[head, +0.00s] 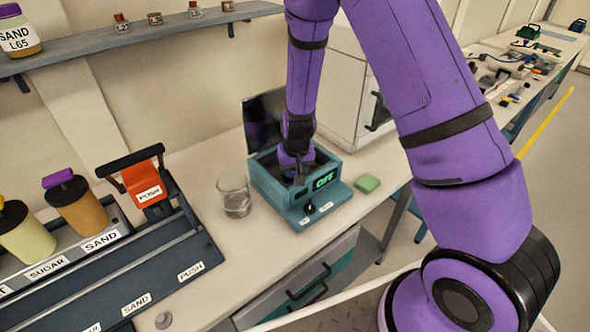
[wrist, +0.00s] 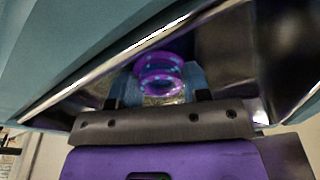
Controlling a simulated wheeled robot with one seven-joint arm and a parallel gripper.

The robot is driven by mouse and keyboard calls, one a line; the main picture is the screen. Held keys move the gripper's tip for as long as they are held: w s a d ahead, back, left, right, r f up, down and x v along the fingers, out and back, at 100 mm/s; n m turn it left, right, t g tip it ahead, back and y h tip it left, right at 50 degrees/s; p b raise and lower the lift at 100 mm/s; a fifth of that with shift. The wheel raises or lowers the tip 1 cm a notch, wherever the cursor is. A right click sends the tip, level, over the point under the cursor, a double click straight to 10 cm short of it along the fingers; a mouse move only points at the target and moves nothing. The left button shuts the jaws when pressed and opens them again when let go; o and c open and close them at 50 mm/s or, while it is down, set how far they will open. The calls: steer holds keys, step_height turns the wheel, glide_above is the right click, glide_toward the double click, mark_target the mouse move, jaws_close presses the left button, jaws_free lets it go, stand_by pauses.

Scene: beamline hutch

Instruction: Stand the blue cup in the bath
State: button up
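The bath (head: 275,201) is the teal box on the bench, with its dark lid (head: 263,118) raised at the back and "OFF" on its display. My gripper (head: 299,174) points down inside the bath opening. I cannot tell whether the cup's base touches the bath floor.
A clear glass (head: 234,197) stands just left of the bath, and a green block (head: 367,184) lies to its right. A white cabinet (head: 340,95) is behind. A rack (head: 150,265) with labelled sand and sugar bottles is at left. A shelf (head: 150,34) runs above.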

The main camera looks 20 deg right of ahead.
steer(key=shift+o, duration=1.3)
steer(key=s+d+r+t+y, duration=0.1)
steer(key=s+r, duration=0.3)
steer(key=r, duration=0.6)
steer(key=s+d+r, duration=0.1)
steer(key=s+r, duration=0.3)
steer(key=r, duration=0.6)
steer(key=s+d+r+t+y, duration=0.15)
steer(key=s+r, duration=0.25)
steer(key=r, duration=0.7)
steer(key=s+d+r+h, duration=0.1)
steer(key=s+r, duration=0.3)
steer(key=s, duration=0.4)
steer(key=s+d+r+n+h, duration=0.1)
steer(key=s+r, duration=0.3)
steer(key=s, duration=0.5)
steer(key=shift+s+d+t, duration=0.2)
steer(key=shift+d+t, duration=0.25)
steer(key=shift+d, duration=0.25)
steer(key=shift+r, duration=0.1)
